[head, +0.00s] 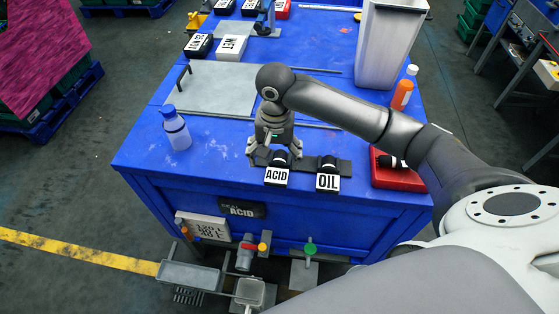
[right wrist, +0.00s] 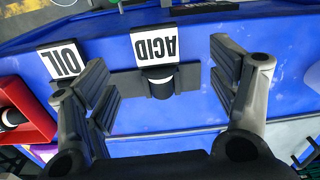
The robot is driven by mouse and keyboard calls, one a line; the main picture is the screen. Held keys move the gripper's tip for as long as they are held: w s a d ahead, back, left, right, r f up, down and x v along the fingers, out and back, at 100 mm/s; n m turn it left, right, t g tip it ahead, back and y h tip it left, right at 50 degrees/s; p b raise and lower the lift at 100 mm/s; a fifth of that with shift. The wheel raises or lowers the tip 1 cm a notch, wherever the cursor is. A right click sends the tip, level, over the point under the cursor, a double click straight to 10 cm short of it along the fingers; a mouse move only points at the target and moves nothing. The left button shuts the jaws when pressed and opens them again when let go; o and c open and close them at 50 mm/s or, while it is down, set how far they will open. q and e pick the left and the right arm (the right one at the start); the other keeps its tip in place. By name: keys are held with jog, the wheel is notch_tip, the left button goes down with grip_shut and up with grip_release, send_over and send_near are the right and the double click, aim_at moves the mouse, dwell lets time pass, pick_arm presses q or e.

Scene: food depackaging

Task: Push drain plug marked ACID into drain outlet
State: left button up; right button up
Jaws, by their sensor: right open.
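The black drain plug (head: 281,157) sits in a dark rail on the near edge of the blue bench, behind a white ACID label (head: 277,177). My right gripper (head: 274,152) is over this plug with its fingers spread. In the right wrist view, the ACID plug (right wrist: 160,80) lies between the open fingers of the right gripper (right wrist: 162,95), apart from both. A dark sign reading ACID (head: 241,210) is on the bench front. I cannot make out which fitting below it is the drain outlet. My left gripper is not in view.
A second plug (head: 328,162) with an OIL label (head: 327,183) stands beside the ACID one. A red tray (head: 398,178), orange bottle (head: 402,95) and grey bin (head: 388,50) are on the right. A blue-capped bottle (head: 176,130) stands left. Valves (head: 246,252) and pipes jut out below.

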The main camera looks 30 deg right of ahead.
jog(key=shift+w+d+m, duration=0.5)
jog(key=shift+d, duration=0.15)
jog(key=p, duration=0.1)
send_over(277, 172)
jog(key=f, duration=0.4)
jog(key=shift+s+f, duration=0.1)
jog(key=shift+s, duration=0.15)
jog(key=shift+w+f+p, duration=0.1)
jog(key=shift+f+p, duration=0.5)
notch_tip(277, 172, down, 3)
jog(key=shift+f+p, duration=0.15)
jog(key=shift+p, duration=0.55)
jog(key=shift+w+f, duration=0.1)
jog(key=shift+f, duration=0.45)
jog(key=c, duration=1.2)
jog(key=shift+r, duration=0.1)
